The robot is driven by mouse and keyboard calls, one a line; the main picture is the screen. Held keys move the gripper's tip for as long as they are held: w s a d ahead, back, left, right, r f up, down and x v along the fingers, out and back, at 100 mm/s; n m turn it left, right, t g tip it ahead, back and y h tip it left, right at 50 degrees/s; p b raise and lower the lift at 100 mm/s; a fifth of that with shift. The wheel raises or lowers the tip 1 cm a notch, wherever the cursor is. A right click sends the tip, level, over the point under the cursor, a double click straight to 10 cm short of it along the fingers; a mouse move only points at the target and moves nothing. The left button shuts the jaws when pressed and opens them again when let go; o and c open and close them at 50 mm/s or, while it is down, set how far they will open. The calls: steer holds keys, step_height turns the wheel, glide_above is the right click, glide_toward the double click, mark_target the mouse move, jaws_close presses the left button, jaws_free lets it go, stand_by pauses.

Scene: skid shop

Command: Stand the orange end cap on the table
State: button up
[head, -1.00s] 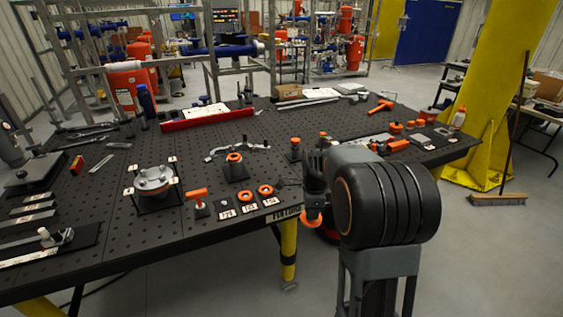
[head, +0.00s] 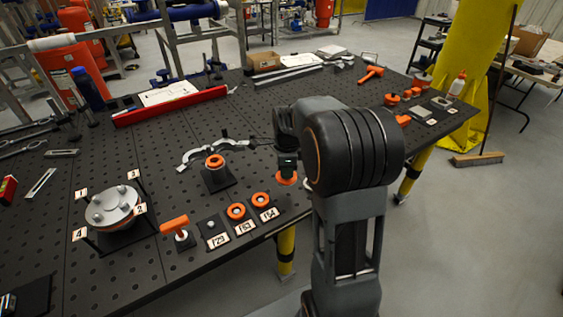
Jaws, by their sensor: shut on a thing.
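My gripper (head: 287,168) is shut on the orange end cap (head: 287,180), which hangs below the dark fingers. The cap is by the front edge of the black perforated table (head: 330,140), right of the numbered orange rings. I cannot tell whether it touches the tabletop. My arm hides the table area just to the right of the gripper.
Orange rings (head: 236,211) and (head: 260,199) lie on numbered plates near the front edge. A stand with an orange ring (head: 215,161) and a silver clamp (head: 198,155) are left of my gripper. An orange T-handle (head: 174,225) and a flange (head: 112,208) stand farther left.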

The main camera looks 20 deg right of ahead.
steer(key=shift+a+f+b, duration=0.15)
steer(key=shift+f+b, duration=0.5)
steer(key=shift+f, duration=0.15)
steer(key=shift+f+b, duration=0.65)
steer(key=shift+f, duration=0.25)
steer(key=shift+f+b, duration=1.25)
steer(key=shift+f, duration=0.65)
stand_by(0.4)
steer(key=o, duration=1.2)
steer(key=shift+r, duration=0.2)
steer(key=shift+r+p, duration=2.85)
steer(key=shift+r, duration=0.55)
